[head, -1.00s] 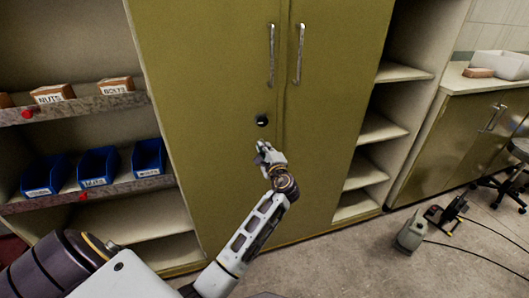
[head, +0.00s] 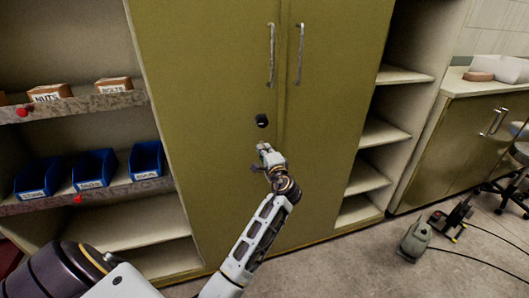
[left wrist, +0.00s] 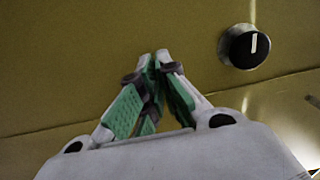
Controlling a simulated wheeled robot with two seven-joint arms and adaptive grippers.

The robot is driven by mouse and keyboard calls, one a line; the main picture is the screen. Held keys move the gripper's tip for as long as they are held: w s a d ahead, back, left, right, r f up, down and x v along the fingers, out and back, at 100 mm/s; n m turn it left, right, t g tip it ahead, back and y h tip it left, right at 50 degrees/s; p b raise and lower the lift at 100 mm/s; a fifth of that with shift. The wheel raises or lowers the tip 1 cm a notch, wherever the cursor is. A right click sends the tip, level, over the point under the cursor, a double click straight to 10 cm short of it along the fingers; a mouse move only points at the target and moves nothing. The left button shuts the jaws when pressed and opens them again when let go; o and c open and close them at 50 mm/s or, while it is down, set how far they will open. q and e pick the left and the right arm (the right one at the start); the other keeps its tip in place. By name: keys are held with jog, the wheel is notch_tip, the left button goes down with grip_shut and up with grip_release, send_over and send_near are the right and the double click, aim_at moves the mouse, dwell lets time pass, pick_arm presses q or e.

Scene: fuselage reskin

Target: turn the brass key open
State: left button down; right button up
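A round black lock knob (head: 262,121) sits on the left door of the olive cabinet (head: 215,110), below the handles. In the left wrist view the knob (left wrist: 245,47) is at the upper right, with a pale line across its face. No brass-coloured key can be made out in either view. My left gripper (head: 264,148) is just below the knob in the head view, apart from it. In the left wrist view its fingertips (left wrist: 157,56) meet, with nothing visible between them, to the left of the knob. My right gripper is not in view.
Two metal handles (head: 271,55) (head: 299,54) stand above the lock. Open shelves flank the cabinet, with blue bins (head: 94,169) and small boxes (head: 48,93) at the left. A grey machine (head: 414,241) with a cable lies on the floor at the right.

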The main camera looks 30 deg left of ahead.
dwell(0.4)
pick_arm(q)
jog(key=c, duration=1.7)
grip_release()
jog(key=shift+v, duration=3.75)
